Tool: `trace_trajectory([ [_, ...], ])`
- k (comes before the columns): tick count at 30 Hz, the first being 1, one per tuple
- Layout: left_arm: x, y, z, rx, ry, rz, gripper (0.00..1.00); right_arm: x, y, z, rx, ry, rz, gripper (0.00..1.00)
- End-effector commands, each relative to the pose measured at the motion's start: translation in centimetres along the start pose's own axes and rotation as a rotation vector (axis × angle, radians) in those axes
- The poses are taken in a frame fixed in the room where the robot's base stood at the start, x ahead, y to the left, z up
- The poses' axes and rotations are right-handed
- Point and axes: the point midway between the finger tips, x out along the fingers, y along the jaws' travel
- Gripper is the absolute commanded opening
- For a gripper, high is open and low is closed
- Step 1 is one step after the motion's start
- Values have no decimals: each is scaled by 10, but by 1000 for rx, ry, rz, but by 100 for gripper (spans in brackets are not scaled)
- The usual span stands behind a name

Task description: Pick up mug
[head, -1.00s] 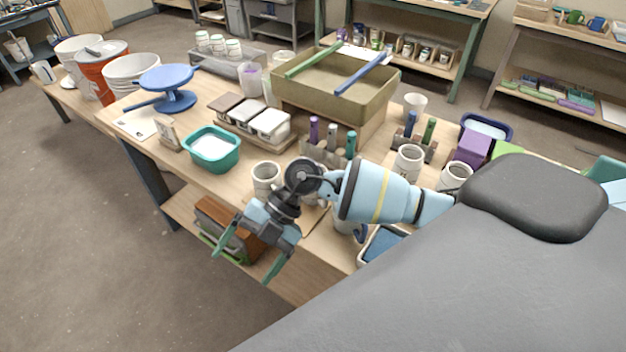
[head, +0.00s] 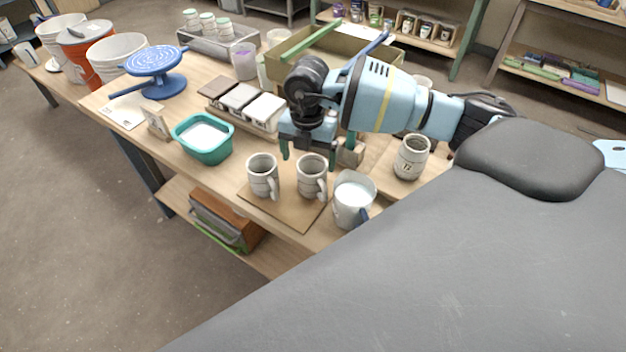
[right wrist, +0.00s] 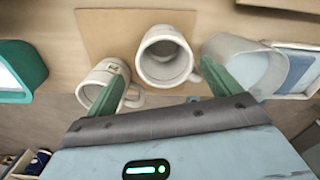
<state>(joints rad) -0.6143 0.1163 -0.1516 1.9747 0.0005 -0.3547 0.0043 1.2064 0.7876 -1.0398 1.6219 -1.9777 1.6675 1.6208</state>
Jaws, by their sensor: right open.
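Two pale speckled mugs stand upright side by side on a brown board (head: 287,211) near the table's front edge. The left mug (head: 262,178) and the right mug (head: 311,179) each show a handle. My right gripper (head: 309,153) points down above and just behind them, open and empty. In the right wrist view, the right mug (right wrist: 165,58) lies between the two green fingers, and the left mug (right wrist: 97,84) is partly behind the left finger. The gap between fingertips and mugs is hard to judge. My left gripper is not in view.
A pitcher with white contents (head: 351,203) stands close right of the board. Another mug (head: 411,158) is further right. A large tray (head: 284,68) stands at the back.

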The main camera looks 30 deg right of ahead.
Motion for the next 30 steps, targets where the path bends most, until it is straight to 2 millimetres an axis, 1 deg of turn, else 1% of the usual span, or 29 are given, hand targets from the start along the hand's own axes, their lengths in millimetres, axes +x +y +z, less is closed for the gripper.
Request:
trace_trajectory([
  [1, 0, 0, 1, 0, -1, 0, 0, 3, 0, 0, 0, 0, 1, 89],
  [5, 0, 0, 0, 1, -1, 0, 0, 5, 0, 0, 0, 0, 2, 89],
  [7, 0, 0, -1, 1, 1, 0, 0, 9, -2, 0, 0, 1, 0, 89],
  [13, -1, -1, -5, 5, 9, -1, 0, 36, -9, -1, 0, 1, -1, 89],
  [15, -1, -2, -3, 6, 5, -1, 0, 46, -8, -1, -1, 2, 0, 89],
  [18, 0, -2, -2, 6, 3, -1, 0, 54, -8, -1, -1, 2, -1, 89],
  [26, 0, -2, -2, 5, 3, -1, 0, 56, -7, -1, -2, 1, 2, 89],
  [27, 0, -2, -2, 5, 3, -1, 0, 56, -7, -1, -2, 1, 2, 87],
  [30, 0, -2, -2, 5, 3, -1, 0, 56, -7, -1, -1, 1, 2, 73],
])
